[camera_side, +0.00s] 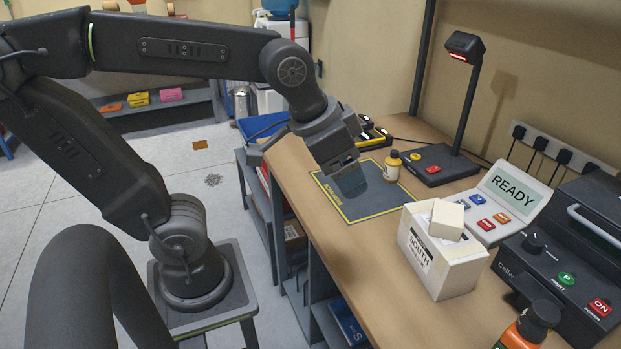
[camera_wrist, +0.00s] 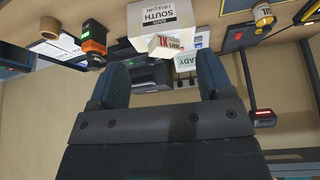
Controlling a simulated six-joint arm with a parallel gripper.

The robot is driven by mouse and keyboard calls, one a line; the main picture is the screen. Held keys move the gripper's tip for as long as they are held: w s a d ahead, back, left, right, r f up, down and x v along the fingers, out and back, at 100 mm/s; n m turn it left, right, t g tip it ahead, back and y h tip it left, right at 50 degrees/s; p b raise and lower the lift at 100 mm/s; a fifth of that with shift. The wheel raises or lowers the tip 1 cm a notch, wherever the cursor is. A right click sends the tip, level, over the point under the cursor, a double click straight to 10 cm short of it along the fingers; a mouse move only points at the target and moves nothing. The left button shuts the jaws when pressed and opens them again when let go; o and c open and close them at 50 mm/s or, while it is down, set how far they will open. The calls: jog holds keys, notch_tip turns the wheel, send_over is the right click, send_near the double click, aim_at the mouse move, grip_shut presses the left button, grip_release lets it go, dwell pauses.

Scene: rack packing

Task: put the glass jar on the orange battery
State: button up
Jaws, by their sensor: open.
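A small amber jar with a dark lid and pale label (camera_side: 391,166) stands upright by the far right edge of the grey mat in the side view. It shows at the top right of the wrist view (camera_wrist: 262,15). The orange battery (camera_side: 508,338) with a black top is at the bottom right of the side view, partly cut off; in the wrist view it is at the upper left (camera_wrist: 93,47). My gripper (camera_side: 350,184) is open and empty above the mat, left of the jar and apart from it. Its spread fingers show in the wrist view (camera_wrist: 160,80).
A white SOUTH box (camera_side: 440,266) with a smaller carton (camera_side: 447,220) on top stands between jar and battery. A yellow-edged mat (camera_side: 350,209) lies below my gripper. A lamp (camera_side: 462,100), READY display (camera_side: 507,190) and dark machine (camera_side: 567,262) line the back.

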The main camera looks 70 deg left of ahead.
jog(key=s+a+f+n, duration=0.1)
jog(key=s+a+f, duration=0.1)
jog(key=s+a, duration=0.1)
jog(key=shift+s+f+n+y, duration=0.4)
jog(key=shift+s, duration=0.4)
